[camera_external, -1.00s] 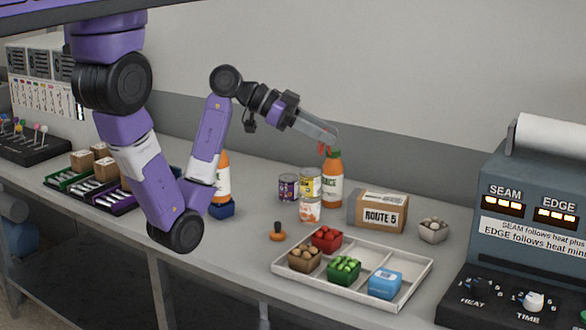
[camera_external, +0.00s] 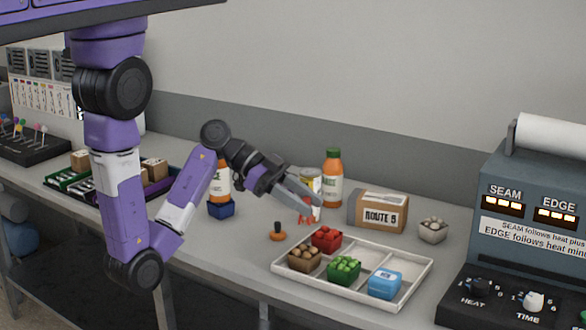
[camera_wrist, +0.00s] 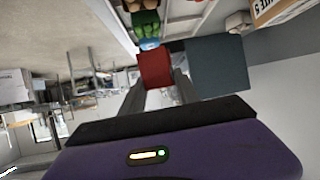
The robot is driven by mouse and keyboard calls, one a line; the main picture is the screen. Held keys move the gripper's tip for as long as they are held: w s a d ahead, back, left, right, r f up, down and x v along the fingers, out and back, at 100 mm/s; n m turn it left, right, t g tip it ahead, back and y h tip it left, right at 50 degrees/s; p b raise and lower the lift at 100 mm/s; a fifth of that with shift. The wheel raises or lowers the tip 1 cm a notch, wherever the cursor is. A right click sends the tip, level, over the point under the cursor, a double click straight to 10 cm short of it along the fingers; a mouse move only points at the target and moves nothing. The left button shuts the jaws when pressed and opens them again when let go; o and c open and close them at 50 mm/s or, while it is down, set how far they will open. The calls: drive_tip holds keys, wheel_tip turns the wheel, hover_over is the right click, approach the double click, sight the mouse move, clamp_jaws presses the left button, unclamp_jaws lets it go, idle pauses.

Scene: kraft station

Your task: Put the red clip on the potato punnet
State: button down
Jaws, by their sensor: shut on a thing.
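The red clip (camera_external: 307,219) is between the fingertips of my gripper (camera_external: 312,204), which is shut on it above the bench. In the wrist view the clip (camera_wrist: 154,69) is a red block between the two fingers (camera_wrist: 155,92). The potato punnet (camera_external: 304,259), a brown box with round brown potatoes, sits in the left compartment of the white tray (camera_external: 347,303). The clip is above and behind it, apart from it. A part of the punnet shows at the top edge of the wrist view (camera_wrist: 130,5).
The tray also holds a red punnet (camera_external: 326,239), a green punnet (camera_external: 344,271) and a blue box (camera_external: 384,285). An orange-handled stamp (camera_external: 278,234) stands left of the tray. Behind are a sauce bottle (camera_external: 332,180), cans, the Route 5 box (camera_external: 378,212) and a pale punnet (camera_external: 433,231).

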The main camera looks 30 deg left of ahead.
drive_tip(key=shift+f, duration=3.5)
drive_tip(key=shift+f, duration=0.2)
drive_tip(key=c, duration=0.9)
unclamp_jaws()
drive_tip(key=shift+r, duration=0.1)
drive_tip(key=shift+r, duration=0.15)
drive_tip(key=b+v, duration=0.1)
drive_tip(key=v, duration=1.1)
